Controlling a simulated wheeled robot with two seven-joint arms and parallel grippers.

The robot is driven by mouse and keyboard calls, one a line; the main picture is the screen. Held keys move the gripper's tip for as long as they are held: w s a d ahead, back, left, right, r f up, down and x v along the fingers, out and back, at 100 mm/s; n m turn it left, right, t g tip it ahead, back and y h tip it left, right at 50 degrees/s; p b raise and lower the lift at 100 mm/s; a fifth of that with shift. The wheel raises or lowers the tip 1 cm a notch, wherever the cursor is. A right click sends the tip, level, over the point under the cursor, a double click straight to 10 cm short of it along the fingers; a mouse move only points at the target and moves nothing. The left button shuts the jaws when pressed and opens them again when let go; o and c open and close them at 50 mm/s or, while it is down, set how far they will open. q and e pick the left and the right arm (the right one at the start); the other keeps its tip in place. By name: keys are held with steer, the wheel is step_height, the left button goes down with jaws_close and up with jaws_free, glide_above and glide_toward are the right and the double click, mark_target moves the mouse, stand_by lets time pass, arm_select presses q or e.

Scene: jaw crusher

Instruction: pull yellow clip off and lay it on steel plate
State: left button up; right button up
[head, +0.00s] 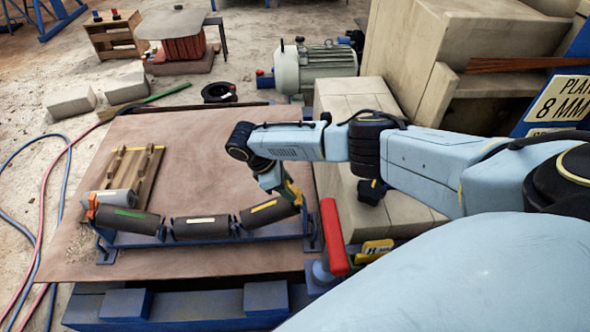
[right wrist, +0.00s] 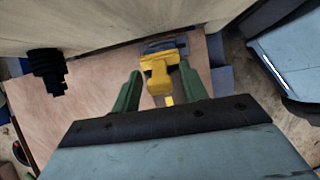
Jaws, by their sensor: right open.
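The yellow clip (right wrist: 158,70) sits at the right end of the roller frame (head: 210,238), where only a small orange-yellow part of it (head: 298,200) shows in the head view. My right gripper (head: 291,190) is open and reaches down over that end. In the right wrist view its two green fingers (right wrist: 160,82) stand on either side of the clip, with gaps visible. The brown steel plate (head: 215,140) lies flat under the roller frame. My left gripper is not in view.
Dark rollers (head: 202,228) with coloured labels lie along the frame. A red-handled tool (head: 334,237) stands close at the right, before stone-coloured blocks (head: 345,110). The plate's middle behind the rollers is clear.

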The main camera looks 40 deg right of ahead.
steer(key=shift+c, duration=0.2)
jaws_close()
steer(key=shift+r, duration=0.15)
steer(key=shift+w+a+r+p, duration=0.25)
steer(key=shift+r+p, duration=0.25)
steer(key=shift+a+r, duration=0.2)
steer(key=shift+r, duration=0.15)
steer(key=shift+p+v, duration=1.65)
steer(key=shift+v, duration=0.25)
